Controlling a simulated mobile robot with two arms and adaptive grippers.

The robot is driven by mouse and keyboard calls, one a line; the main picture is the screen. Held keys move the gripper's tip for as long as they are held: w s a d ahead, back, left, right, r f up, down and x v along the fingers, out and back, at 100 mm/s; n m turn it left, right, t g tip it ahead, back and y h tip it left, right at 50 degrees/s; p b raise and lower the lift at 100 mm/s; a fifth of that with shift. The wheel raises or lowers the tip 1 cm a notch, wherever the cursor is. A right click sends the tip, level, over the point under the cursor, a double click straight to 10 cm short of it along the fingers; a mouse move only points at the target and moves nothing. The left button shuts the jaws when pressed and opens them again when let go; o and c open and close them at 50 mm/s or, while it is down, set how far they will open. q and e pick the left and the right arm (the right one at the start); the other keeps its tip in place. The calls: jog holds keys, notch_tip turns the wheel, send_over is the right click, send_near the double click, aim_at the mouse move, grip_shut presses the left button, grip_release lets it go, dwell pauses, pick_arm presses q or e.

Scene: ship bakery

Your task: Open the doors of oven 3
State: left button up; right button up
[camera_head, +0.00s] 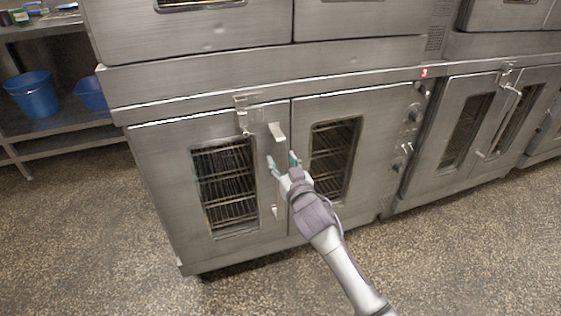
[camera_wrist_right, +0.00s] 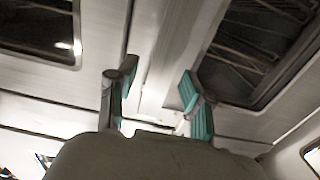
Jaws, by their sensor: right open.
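A latch bracket (camera_head: 243,114) sits at the top of the left door, and pale handle mounts (camera_head: 277,133) show near the seam. My right gripper (camera_head: 282,163) is open in front of the seam, its fingers pointing at the doors. In the right wrist view, its green-padded fingers (camera_wrist_right: 158,95) are spread before the metal front. Contact with the handle cannot be told. My left gripper is out of view.
Control knobs (camera_head: 413,113) line the right side of oven 3. Another oven with a long door handle (camera_head: 503,122) stands to the right. A steel shelf with blue buckets (camera_head: 34,95) is at the left. The speckled floor (camera_head: 130,270) in front is clear.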

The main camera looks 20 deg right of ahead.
jog(key=shift+w, duration=0.8)
grip_shut()
